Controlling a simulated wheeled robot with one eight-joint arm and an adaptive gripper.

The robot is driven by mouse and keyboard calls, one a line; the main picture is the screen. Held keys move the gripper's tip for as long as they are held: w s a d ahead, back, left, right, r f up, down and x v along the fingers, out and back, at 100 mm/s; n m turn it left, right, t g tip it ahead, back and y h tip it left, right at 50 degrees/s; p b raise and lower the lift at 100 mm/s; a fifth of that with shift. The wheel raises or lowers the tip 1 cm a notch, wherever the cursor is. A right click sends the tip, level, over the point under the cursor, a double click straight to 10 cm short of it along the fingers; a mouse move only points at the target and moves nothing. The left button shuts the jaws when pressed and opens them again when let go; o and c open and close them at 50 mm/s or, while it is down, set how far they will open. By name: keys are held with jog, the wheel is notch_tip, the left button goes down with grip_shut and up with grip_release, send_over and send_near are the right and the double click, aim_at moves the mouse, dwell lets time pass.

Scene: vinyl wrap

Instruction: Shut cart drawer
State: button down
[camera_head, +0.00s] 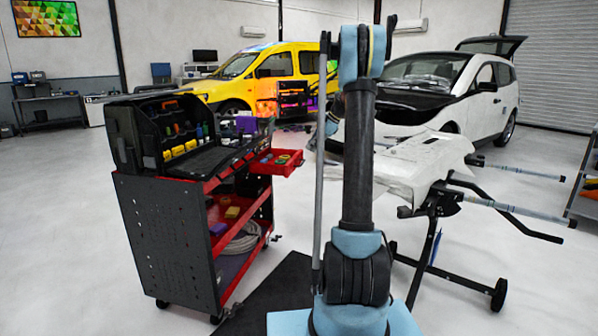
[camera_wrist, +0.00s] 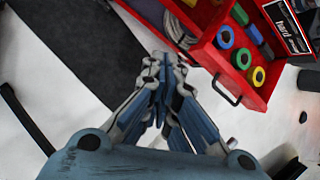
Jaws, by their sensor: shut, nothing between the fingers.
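The red drawer (camera_head: 292,167) sticks out from the right side of the black and red tool cart (camera_head: 170,235), just below its top. In the wrist view the open drawer (camera_wrist: 208,58) is at the upper right, with a black handle (camera_wrist: 226,92) on its front. Several coloured rolls, green, blue and yellow, lie in it. My gripper (camera_wrist: 164,60) is shut and empty, left of the drawer front in the picture. No contact with the drawer or handle is visible. In the head view my gripper cannot be made out behind my arm.
An open black tool case (camera_head: 150,135) stands on the cart. A coiled hose (camera_head: 238,243) lies on a lower shelf. A stand with a white panel (camera_head: 425,160) is to the right of my arm. A dark mat (camera_head: 280,285) lies on the floor beside the cart.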

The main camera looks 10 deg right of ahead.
jog(key=w+d+f+m+y, duration=0.1)
jog(key=w+d+f+m, duration=0.2)
jog(key=w+f, duration=0.35)
jog(key=w+d+f+m+y, duration=0.1)
jog(key=w+d+f+m, duration=0.2)
jog(key=w, duration=0.6)
jog(key=w+a+r+x, duration=0.1)
jog(key=x, duration=1.2)
jog(key=shift+w+a+r+n+t, duration=0.2)
jog(key=shift+r+n+t, duration=0.1)
jog(key=shift+t, duration=0.1)
jog(key=w+a, duration=0.2)
jog(key=a, duration=0.5)
jog(key=w+a, duration=0.3)
jog(key=a, duration=0.3)
jog(key=w+a, duration=0.3)
jog(key=a, duration=0.4)
jog(key=shift+w+a, duration=0.2)
jog(key=shift+a, duration=0.25)
